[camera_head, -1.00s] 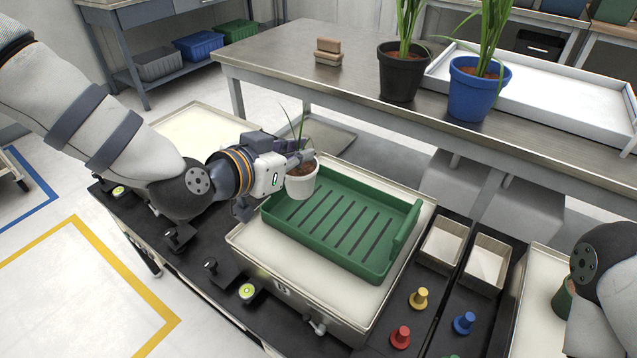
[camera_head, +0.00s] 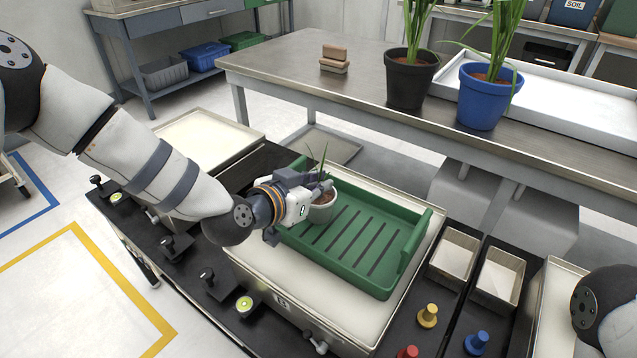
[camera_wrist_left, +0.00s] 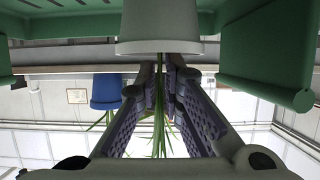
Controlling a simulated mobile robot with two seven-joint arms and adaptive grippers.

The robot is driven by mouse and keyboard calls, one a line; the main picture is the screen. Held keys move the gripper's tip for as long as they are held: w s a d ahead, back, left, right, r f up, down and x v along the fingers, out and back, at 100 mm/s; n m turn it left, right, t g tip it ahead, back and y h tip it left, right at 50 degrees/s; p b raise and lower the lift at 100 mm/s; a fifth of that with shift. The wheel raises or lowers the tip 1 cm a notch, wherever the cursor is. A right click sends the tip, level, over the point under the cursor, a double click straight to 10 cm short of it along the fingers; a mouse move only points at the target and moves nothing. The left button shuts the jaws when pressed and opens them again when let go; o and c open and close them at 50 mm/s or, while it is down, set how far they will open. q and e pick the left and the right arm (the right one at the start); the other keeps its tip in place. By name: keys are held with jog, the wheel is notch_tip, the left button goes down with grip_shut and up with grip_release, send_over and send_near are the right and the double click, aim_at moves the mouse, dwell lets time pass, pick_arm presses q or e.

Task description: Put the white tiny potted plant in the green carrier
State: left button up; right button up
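The white tiny potted plant (camera_head: 322,210), a small white pot with brown soil and thin green leaves, is upright at the back left end of the green carrier (camera_head: 425,240). My left gripper (camera_head: 318,190) is shut on it from the left, at the top of the pot. In the left wrist view the pot (camera_wrist_left: 160,35) appears upside down, with the leaves between the fingers of my left gripper (camera_wrist_left: 160,80). The pot is within the carrier's outline; I cannot tell whether it touches the slatted floor. My right gripper is out of view; only my right arm shows at the right edge.
The carrier lies on a pale scale plate (camera_head: 295,280). Black (camera_head: 410,80) and blue (camera_head: 487,95) potted plants stand on the metal bench behind. Two small beige trays (camera_head: 455,255) and colored knobs (camera_head: 427,316) are to the right. The carrier's middle and right are empty.

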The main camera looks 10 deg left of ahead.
pick_arm(q)
jog(key=o, duration=0.4)
jog(key=shift+c, duration=0.2)
